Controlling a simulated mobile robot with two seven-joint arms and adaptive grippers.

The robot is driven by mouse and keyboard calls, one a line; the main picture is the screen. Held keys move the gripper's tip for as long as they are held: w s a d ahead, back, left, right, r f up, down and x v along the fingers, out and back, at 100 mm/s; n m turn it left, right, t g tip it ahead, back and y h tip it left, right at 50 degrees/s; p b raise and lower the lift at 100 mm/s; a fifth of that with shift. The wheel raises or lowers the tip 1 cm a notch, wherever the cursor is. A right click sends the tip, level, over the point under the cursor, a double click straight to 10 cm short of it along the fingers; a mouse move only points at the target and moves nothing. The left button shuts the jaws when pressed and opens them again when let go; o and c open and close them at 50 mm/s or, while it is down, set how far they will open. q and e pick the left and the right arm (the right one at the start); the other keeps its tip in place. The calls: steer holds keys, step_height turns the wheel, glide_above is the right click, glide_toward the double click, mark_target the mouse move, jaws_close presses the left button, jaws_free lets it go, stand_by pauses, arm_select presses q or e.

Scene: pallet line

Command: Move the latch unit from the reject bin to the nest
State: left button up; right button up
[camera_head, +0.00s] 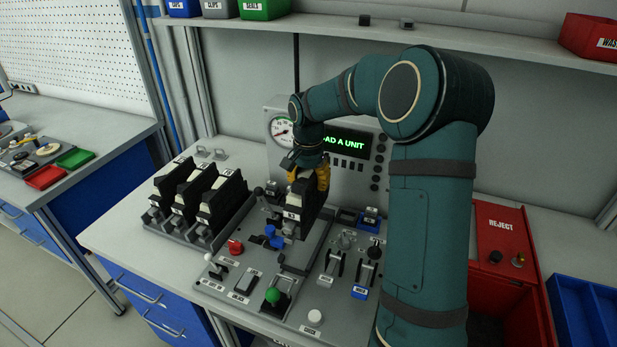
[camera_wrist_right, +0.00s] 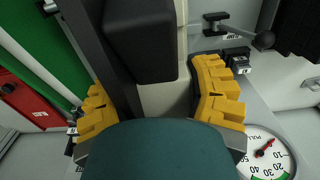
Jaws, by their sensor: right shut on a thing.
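My right gripper (camera_head: 308,172) comes down from the arm on the right, its yellow fingers shut on a black and beige latch unit (camera_head: 298,212). In the right wrist view the fingers (camera_wrist_right: 158,100) lie on either side of the unit (camera_wrist_right: 140,45). The unit is upright at the middle of the test panel, beside a blue clamp (camera_head: 274,238). The nest seems to be under it, largely hidden; I cannot tell whether the unit touches it. The red reject bin (camera_head: 503,232) stands at the right, partly behind my arm. My left gripper is out of view.
A rack (camera_head: 207,236) with several similar black units stands left of the held one. A gauge and display panel (camera_head: 350,145) is close behind. Levers and a green knob (camera_head: 272,296) stand in front. A blue bin (camera_head: 580,306) is at far right.

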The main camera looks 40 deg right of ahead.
steer(key=shift+f+b, duration=0.35)
steer(key=shift+f, duration=0.15)
step_height(320, 180, down, 7)
steer(key=b, duration=0.5)
steer(key=shift+r, duration=0.15)
step_height(320, 180, down, 2)
steer(key=shift+b, duration=0.65)
arm_select(q)
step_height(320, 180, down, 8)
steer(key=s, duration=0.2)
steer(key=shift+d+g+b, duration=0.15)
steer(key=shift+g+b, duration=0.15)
steer(key=shift+b, duration=0.15)
arm_select(e)
steer(key=shift+f, duration=0.9)
steer(key=o, duration=1.4)
step_height(320, 180, up, 12)
steer(key=shift+r, duration=0.1)
